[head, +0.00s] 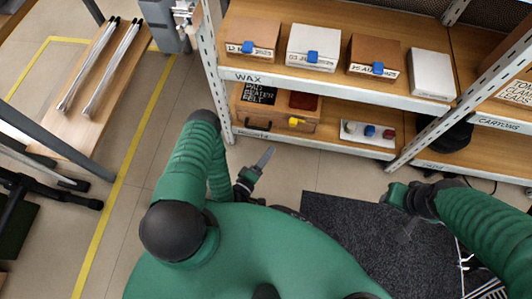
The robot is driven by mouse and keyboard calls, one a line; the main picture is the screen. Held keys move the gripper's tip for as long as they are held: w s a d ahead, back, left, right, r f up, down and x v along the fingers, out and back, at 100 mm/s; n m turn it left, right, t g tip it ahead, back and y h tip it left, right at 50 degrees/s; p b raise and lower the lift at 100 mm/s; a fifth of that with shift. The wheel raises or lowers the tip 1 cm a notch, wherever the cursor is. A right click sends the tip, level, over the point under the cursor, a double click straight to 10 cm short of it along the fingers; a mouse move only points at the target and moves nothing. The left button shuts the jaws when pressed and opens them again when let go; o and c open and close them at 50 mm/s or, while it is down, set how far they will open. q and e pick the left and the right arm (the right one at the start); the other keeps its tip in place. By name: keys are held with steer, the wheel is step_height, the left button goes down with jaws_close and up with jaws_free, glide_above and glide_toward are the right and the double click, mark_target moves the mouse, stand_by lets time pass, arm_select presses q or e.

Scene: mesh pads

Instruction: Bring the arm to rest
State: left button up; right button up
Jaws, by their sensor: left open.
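My left arm bends down from its shoulder at the left, and its gripper (260,163) hangs over the bare floor in front of the shelf. The left gripper is open, and I see nothing between its fingers. My right arm comes in from the right. Its gripper (406,229) is over the dark floor mat, partly hidden by the wrist, and its fingers are too dark to read. I see no object held by it.
A shelf rack (340,83) stands ahead with boxes, a wooden case (275,111) and a white tray (367,140). A dark mat (330,225) lies on the floor. A wooden bench (75,125) with two metal rails stands at left. Floor between them is clear.

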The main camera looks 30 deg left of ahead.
arm_select(q)
steer(key=shift+s, duration=0.35)
